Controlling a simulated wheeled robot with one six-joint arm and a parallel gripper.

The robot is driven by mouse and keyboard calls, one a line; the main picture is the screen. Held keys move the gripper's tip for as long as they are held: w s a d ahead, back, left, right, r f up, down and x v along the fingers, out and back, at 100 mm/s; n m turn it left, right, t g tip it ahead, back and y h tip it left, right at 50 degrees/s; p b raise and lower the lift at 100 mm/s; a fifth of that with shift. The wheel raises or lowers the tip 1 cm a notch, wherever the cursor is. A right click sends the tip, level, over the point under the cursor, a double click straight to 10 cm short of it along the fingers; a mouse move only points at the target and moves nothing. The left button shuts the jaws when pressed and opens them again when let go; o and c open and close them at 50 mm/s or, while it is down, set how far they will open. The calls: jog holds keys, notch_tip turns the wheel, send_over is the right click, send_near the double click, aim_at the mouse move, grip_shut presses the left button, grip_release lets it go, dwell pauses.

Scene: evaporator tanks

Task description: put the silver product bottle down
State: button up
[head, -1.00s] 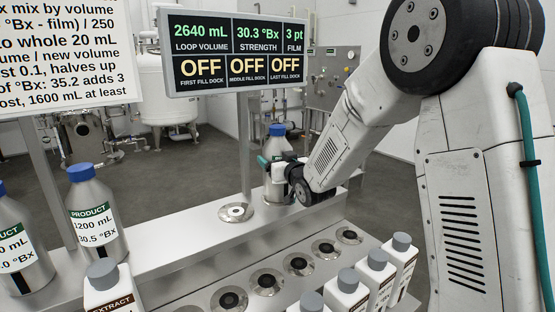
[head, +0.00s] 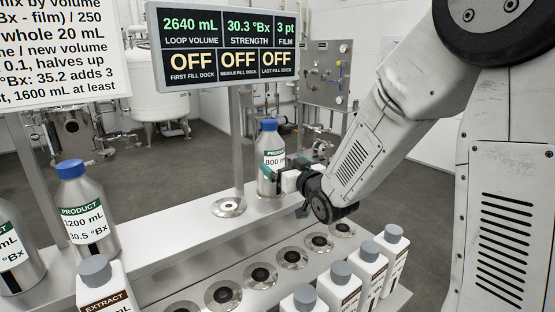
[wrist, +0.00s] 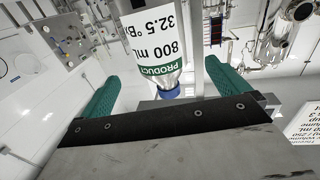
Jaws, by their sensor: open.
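The silver product bottle (head: 268,150), with a blue cap and a label reading 800 mL, stands upright at the far end of the steel ledge (head: 185,240). My gripper (head: 283,170) is open at its right side, its teal fingers close to the bottle. In the wrist view the bottle (wrist: 155,40) appears upside down, with 800 mL and 32.5 °Bx on its label. It lies ahead of and between the spread fingers (wrist: 160,85), with a gap on both sides. The bottle's base is partly hidden in the head view.
An empty round dock (head: 229,207) lies left of the bottle. A 1200 mL product bottle (head: 85,215) and another stand at left. Several round seats (head: 294,257) line the lower step, with white extract bottles (head: 367,272) in front. The display (head: 222,50) is mounted above the ledge.

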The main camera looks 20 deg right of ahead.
jog(key=s+m+g+h, duration=0.1)
jog(key=s+g, duration=0.7)
jog(key=s, duration=1.1)
jog(key=s+d+g+h, duration=0.1)
jog(key=s+g, duration=0.7)
jog(key=s, duration=1.2)
jog(key=shift+d+m+g+h, duration=0.25)
jog(key=shift+m+g+h, duration=0.05)
jog(key=shift+m+h, duration=0.1)
